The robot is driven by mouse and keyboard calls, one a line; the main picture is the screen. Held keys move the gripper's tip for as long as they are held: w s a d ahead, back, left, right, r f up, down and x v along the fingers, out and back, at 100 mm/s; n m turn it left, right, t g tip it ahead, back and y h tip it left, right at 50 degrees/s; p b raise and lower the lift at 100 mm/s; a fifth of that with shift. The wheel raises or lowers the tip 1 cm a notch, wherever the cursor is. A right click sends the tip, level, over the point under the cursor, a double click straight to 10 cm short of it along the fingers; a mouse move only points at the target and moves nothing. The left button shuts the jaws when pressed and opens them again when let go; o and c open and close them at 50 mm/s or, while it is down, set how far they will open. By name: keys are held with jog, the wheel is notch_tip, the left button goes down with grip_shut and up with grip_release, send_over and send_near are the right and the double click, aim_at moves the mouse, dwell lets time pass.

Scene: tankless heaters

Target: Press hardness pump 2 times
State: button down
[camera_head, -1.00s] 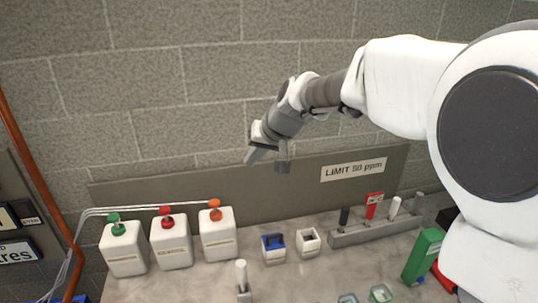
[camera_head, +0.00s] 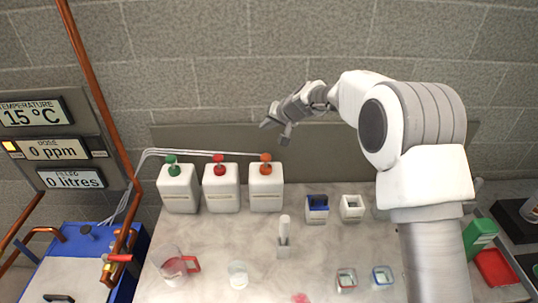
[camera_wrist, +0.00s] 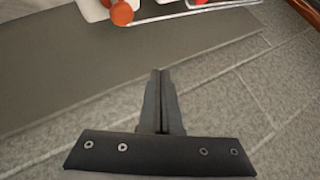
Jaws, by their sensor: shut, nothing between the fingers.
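Three white dispenser bottles stand in a row at the back of the counter in the head view. They have a green pump (camera_head: 173,168), a red pump (camera_head: 219,168) and an orange pump (camera_head: 265,167). Their labels are too small to read, so I cannot tell which is the hardness pump. My gripper (camera_head: 273,130) is shut and empty, up in front of the wall, above and slightly right of the orange pump in the picture. In the wrist view its closed fingers (camera_wrist: 161,75) point toward the backboard, with the orange pump (camera_wrist: 122,13) at the top edge.
A panel at left reads 15 °C, 0 ppm (camera_head: 55,149) and 0 litres. A jug (camera_head: 172,265), a beaker (camera_head: 238,274), an upright white stick (camera_head: 284,232) and small containers stand on the counter. A copper pipe (camera_head: 95,95) runs at left. Thin tubes reach the pumps.

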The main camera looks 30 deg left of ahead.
jog(key=shift+f, duration=0.1)
dwell(0.3)
jog(key=b, duration=0.4)
send_over(266, 157)
jog(key=f, duration=0.7)
jog(key=shift+s+d, duration=0.1)
jog(key=shift+d, duration=0.2)
jog(key=shift+f+b, duration=0.75)
jog(key=shift+b, duration=0.2)
jog(key=shift+f, duration=0.15)
dwell(0.4)
jog(key=shift+f+b, duration=0.3)
jog(key=shift+b, duration=0.35)
jog(key=shift+f+b, duration=1.4)
jog(key=shift+b, duration=0.05)
dwell(0.9)
jog(key=shift+r, duration=0.15)
dwell(0.3)
jog(key=shift+r+p, duration=0.9)
jog(key=shift+r, duration=0.75)
